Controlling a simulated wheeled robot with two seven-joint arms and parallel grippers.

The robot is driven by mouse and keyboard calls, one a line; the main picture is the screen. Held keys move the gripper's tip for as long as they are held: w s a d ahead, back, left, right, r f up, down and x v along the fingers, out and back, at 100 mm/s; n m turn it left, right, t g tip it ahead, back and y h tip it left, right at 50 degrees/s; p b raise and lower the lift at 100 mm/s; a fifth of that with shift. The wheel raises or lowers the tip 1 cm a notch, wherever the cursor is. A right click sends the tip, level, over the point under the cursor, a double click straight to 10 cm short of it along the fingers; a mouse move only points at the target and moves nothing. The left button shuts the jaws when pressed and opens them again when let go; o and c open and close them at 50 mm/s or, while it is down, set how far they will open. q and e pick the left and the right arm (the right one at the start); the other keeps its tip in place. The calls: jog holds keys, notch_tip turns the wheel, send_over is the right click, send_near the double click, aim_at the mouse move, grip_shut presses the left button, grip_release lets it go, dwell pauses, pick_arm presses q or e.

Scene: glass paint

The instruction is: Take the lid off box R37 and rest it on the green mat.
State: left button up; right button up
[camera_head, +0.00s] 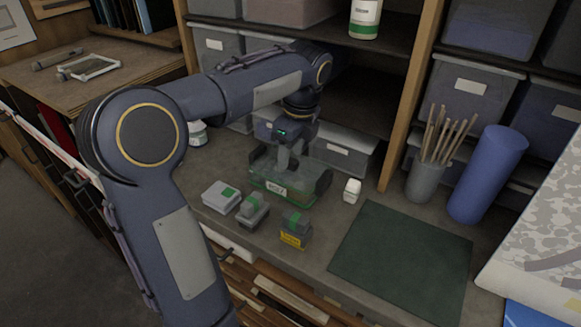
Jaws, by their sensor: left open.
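Box R37 (277,189) stands on the bench, a clear greenish box with a white label on its front. Its lid (318,177) appears to be on top, partly hidden by my gripper. My left gripper (288,163) reaches down over the box from above, its jaws open at the lid's top. I cannot tell whether the fingers touch the lid. The green mat (402,262) lies flat and empty on the bench to the right. My right gripper is not in view.
A small white bottle (352,190) stands right of R37. A brush cup (424,181) and a blue roll (487,174) stand behind the mat. Shelves rise behind.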

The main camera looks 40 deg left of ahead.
pick_arm(q)
jog(key=shift+a+f, duration=0.1)
jog(key=shift+f, duration=0.5)
jog(key=shift+s, duration=0.1)
grip_shut()
jog(key=shift+r, duration=0.1)
